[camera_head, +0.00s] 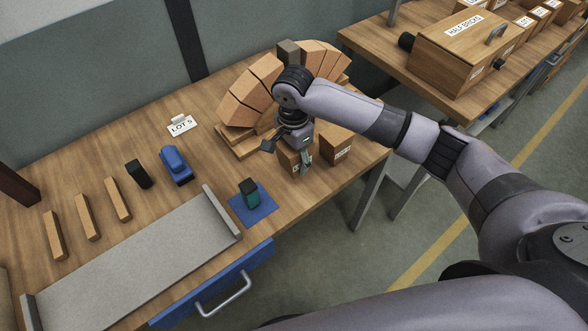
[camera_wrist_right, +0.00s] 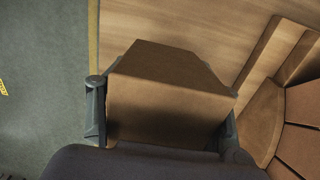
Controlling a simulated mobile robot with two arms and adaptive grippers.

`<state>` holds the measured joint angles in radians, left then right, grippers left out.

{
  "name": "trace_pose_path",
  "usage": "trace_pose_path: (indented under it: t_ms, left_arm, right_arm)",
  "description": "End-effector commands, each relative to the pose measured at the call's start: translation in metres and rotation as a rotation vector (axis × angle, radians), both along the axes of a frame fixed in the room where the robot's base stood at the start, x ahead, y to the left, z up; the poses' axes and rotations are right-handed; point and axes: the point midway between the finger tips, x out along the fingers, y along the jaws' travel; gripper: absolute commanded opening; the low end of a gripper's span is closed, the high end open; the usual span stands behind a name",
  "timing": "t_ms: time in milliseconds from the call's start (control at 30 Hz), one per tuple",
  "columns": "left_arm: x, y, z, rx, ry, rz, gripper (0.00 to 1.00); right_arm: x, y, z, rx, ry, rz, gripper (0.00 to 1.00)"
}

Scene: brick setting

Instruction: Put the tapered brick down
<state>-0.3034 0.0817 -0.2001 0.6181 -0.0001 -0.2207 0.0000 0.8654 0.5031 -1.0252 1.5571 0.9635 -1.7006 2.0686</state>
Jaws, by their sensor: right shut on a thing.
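My right gripper (camera_head: 286,153) is low over the right end of the workbench, in front of the brick arch. In the right wrist view, it is shut on the tapered brick (camera_wrist_right: 165,100), with one finger on each side. The brick is plain brown and narrows toward its far end. In the head view the gripper mostly hides the brick. I cannot tell whether the brick touches the bench (camera_head: 105,150). My left gripper is not in view.
The arch (camera_head: 248,102) of wedge bricks, with a dark top brick (camera_head: 289,52), stands close behind. A labelled block (camera_head: 337,147) is right of the gripper. A teal object (camera_head: 250,194) sits on a blue mat (camera_head: 262,212). Bare bench lies around the LOT 5 card (camera_head: 181,126).

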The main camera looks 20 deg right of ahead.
Motion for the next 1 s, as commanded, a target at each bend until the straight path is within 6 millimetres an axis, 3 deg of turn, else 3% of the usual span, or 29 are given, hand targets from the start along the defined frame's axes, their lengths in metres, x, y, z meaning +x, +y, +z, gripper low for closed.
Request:
trace_pose_path:
  t_ms: [500, 867, 900, 1000]
  left_arm:
    - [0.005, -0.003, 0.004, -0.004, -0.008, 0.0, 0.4]
    - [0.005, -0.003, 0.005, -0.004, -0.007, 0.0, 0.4]
    - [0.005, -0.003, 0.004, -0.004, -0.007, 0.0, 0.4]
    - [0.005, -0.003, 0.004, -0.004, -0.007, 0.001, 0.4]
  right_arm:
    - [0.0, 0.001, -0.059, 0.0, -0.001, 0.002, 0.19]
    - [0.0, 0.001, -0.062, 0.002, -0.002, 0.002, 0.19]
    - [0.0, 0.001, -0.063, 0.001, -0.001, 0.002, 0.59]
    - [0.0, 0.0, -0.063, 0.0, -0.001, 0.002, 0.66]
